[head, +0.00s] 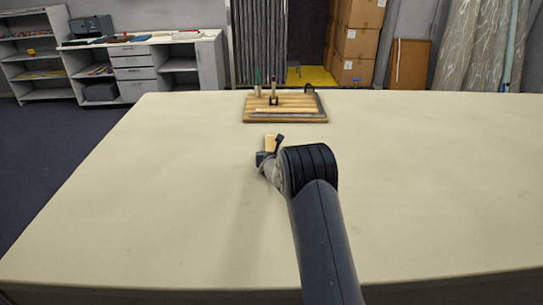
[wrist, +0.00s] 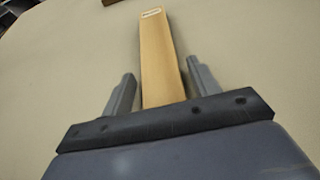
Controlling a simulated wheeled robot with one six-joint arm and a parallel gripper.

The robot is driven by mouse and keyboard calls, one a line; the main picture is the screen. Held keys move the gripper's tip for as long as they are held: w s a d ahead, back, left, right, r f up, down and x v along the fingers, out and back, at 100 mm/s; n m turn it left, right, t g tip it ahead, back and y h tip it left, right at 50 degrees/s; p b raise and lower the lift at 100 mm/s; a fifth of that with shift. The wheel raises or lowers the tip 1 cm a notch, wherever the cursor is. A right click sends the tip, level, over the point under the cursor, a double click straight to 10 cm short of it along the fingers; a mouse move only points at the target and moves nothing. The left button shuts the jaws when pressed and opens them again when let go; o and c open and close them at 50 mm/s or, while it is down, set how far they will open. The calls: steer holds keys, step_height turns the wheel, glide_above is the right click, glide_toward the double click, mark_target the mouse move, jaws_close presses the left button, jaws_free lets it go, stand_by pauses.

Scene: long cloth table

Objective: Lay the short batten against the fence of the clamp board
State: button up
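The short batten (wrist: 160,50) is a pale wooden strip with a small white label at its far end. In the wrist view it lies between the two fingers of my gripper (wrist: 161,86), with a visible gap on each side. The batten's near end is hidden behind the gripper body. In the head view, the batten (head: 270,142) shows just beyond my gripper (head: 268,157), in front of the clamp board (head: 258,117). The clamp board is a striped wooden board with upright clamp parts, one green. I cannot clearly tell which strip on it is the fence.
The pale cloth table (head: 430,190) is clear to the left and right. Bare cloth separates the batten from the board. The board sits near the table's far edge. Shelves (head: 130,70) and cardboard boxes (head: 357,40) stand beyond the table.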

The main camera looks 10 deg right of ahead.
steer(key=shift+o, duration=0.3)
steer(key=shift+r, duration=0.1)
steer(key=shift+r+p, duration=0.15)
steer(key=shift+p, duration=0.2)
steer(key=shift+s+b, duration=0.35)
steer(key=shift+b, duration=0.2)
steer(key=b+v, duration=0.3)
steer(key=v, duration=0.8)
steer(key=shift+w+a+b, duration=0.1)
steer(key=shift+b, duration=0.25)
steer(key=shift+o, duration=0.5)
steer(key=s+f+b, duration=0.1)
steer(key=b, duration=0.2)
steer(key=shift+s, duration=0.2)
steer(key=x, duration=0.2)
steer(key=p+x, duration=0.1)
steer(key=x, duration=0.1)
steer(key=shift+w+d, duration=0.2)
steer(key=shift+d, duration=0.05)
steer(key=shift+a+p+x, duration=0.15)
steer(key=shift+p+x, duration=0.7)
steer(key=shift+x, duration=0.7)
steer(key=shift+a+p+x, duration=0.1)
steer(key=shift+p+x, duration=0.75)
steer(key=shift+x, duration=0.65)
